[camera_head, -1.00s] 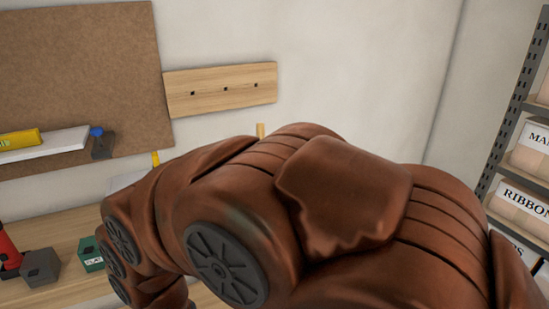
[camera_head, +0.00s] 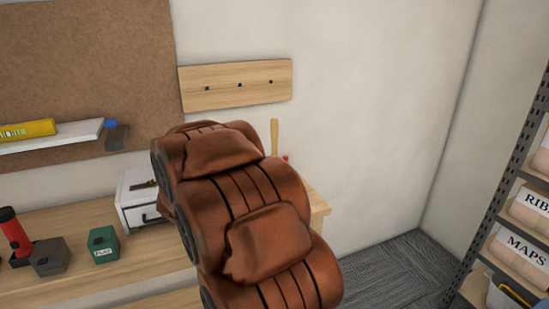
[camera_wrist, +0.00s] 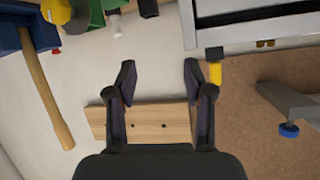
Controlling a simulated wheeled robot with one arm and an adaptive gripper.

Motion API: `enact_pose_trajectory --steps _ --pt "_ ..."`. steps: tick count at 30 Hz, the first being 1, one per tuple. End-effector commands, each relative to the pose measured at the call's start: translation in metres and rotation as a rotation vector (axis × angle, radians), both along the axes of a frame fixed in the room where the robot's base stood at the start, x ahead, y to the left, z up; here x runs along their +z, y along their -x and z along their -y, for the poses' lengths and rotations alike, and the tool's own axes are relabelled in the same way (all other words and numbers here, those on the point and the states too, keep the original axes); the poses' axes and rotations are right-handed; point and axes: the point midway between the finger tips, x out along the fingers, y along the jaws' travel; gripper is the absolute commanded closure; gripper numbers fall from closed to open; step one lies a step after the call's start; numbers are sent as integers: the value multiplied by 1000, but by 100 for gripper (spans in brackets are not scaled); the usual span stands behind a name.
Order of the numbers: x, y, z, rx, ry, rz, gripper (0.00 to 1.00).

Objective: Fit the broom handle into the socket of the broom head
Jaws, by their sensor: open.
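A pale wooden handle (camera_wrist: 45,95) shows at the left of the wrist view, with one end at a blue block (camera_wrist: 38,28). In the head view an upright wooden stick (camera_head: 275,137), seemingly the same one, rises behind my arm; its lower part is hidden. I cannot tell whether it is the broom handle, and no broom head is clearly recognisable. My gripper (camera_wrist: 160,80) is open and empty, to the right of the handle and apart from it. My arm hides the gripper in the head view.
A white drawer box (camera_head: 138,200) stands on the wooden bench (camera_head: 60,282). A green box (camera_head: 103,246), grey block (camera_head: 50,258) and red-black object (camera_head: 15,235) are to its left. A pegged board (camera_head: 235,85) and a shelf (camera_head: 60,137) are on the wall. A rack (camera_head: 495,180) stands right.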

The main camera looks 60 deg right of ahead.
Motion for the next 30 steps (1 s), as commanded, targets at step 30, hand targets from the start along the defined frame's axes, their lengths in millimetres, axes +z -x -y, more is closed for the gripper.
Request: enact_pose_trajectory --steps 30 --pt "21 108 213 -565 459 75 48"
